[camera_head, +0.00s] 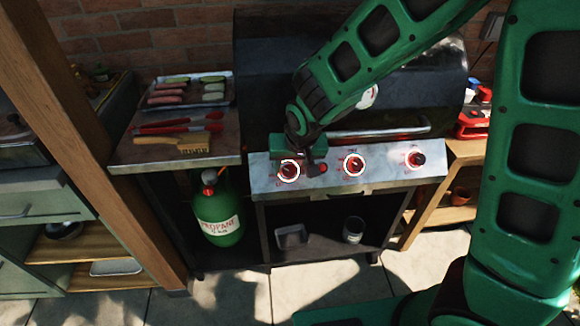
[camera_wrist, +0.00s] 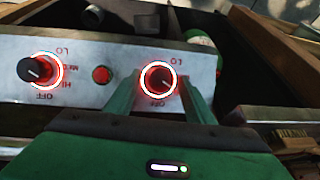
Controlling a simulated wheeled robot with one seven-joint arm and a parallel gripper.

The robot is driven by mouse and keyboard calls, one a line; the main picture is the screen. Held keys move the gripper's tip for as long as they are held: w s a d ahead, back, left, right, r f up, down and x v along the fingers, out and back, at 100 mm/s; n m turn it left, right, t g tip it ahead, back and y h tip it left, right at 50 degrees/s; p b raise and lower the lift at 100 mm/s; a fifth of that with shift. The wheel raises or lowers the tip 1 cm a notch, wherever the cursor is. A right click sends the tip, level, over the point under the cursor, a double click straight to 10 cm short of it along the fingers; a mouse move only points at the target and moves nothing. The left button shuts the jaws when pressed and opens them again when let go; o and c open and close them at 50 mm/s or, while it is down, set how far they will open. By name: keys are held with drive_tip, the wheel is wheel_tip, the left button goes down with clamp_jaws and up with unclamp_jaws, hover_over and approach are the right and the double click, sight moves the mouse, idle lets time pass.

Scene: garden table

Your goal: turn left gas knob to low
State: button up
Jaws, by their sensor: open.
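The left gas knob (camera_head: 289,171) is a dark knob in a lit red-white ring at the left of the grill's metal control panel (camera_head: 386,178). In the wrist view the panel is upside down, and the left knob (camera_wrist: 160,79) shows between my gripper's fingers, with LO above and OFF below. My gripper (camera_head: 303,166) is in front of the panel at this knob. In the wrist view my gripper (camera_wrist: 158,92) is open, one green finger on each side of the knob. I cannot tell whether the fingers touch it. Its pointer direction is unclear.
A red button (camera_wrist: 101,75) sits beside the left knob, then the middle knob (camera_head: 354,164); the right knob (camera_head: 415,159) is farther off. All rings glow. The lid handle (camera_head: 380,132) is above the panel. A side shelf (camera_head: 128,152) holds tongs, a brush and a food tray. A propane tank (camera_head: 219,212) stands below.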

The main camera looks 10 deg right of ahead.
drive_tip(key=shift+c, duration=0.7)
drive_tip(key=c, duration=0.9)
drive_tip(key=shift+n, duration=0.3)
drive_tip(key=n, duration=0.1)
drive_tip(key=n+h, duration=0.1)
drive_tip(key=shift+a+n, duration=0.2)
drive_tip(key=shift+n, duration=0.1)
drive_tip(key=n+h, duration=0.1)
drive_tip(key=n, duration=0.1)
drive_tip(key=n+h, duration=0.1)
drive_tip(key=shift+a+n, duration=0.2)
drive_tip(key=shift+n, duration=0.2)
drive_tip(key=n+t+h, duration=0.1)
drive_tip(key=n, duration=0.2)
drive_tip(key=shift+s+a+f, duration=0.1)
drive_tip(key=shift+s+n+t+h, duration=0.1)
drive_tip(key=shift+n+t+h, duration=0.55)
drive_tip(key=shift+n, duration=1.15)
